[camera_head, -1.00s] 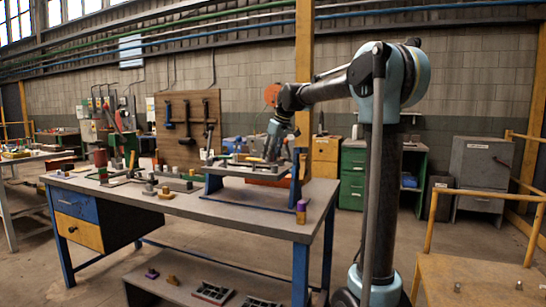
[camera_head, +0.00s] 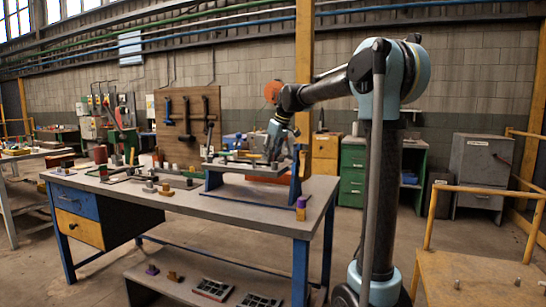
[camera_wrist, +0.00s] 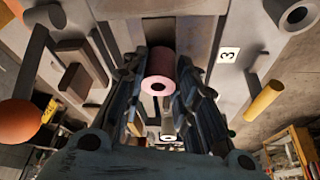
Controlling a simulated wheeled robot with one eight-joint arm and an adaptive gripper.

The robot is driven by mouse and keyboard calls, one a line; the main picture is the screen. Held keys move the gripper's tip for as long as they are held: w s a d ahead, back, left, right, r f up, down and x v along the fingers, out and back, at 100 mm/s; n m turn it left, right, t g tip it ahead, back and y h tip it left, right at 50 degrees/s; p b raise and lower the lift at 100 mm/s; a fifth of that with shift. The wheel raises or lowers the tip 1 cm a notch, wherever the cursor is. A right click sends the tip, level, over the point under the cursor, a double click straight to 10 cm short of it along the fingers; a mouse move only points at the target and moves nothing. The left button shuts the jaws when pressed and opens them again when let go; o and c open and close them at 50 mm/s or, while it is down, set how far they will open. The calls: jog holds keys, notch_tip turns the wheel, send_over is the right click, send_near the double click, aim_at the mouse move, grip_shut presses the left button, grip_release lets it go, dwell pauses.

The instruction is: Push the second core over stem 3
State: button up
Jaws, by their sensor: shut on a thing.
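My gripper (camera_wrist: 159,78) is shut on a pink hollow cylinder, the core (camera_wrist: 160,64), with its round hole facing the wrist camera. A white label with a 3 (camera_wrist: 228,55) lies to the right of the core on the grey surface. The stem itself cannot be made out; the core and fingers hide what is beneath. In the head view my gripper (camera_head: 273,157) is low over the raised fixture (camera_head: 230,167) on the bench, and the core is too small to tell there.
A grey hollow cylinder (camera_wrist: 293,15) and a yellow rod (camera_wrist: 263,101) are at the right in the wrist view. An orange ball-ended part (camera_wrist: 20,122) and brown blocks are at the left. The workbench (camera_head: 225,208) has several small parts at its left; its front middle is clear.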

jog(key=shift+f, duration=0.15)
jog(key=o, duration=1.1)
jog(key=v, duration=1.2)
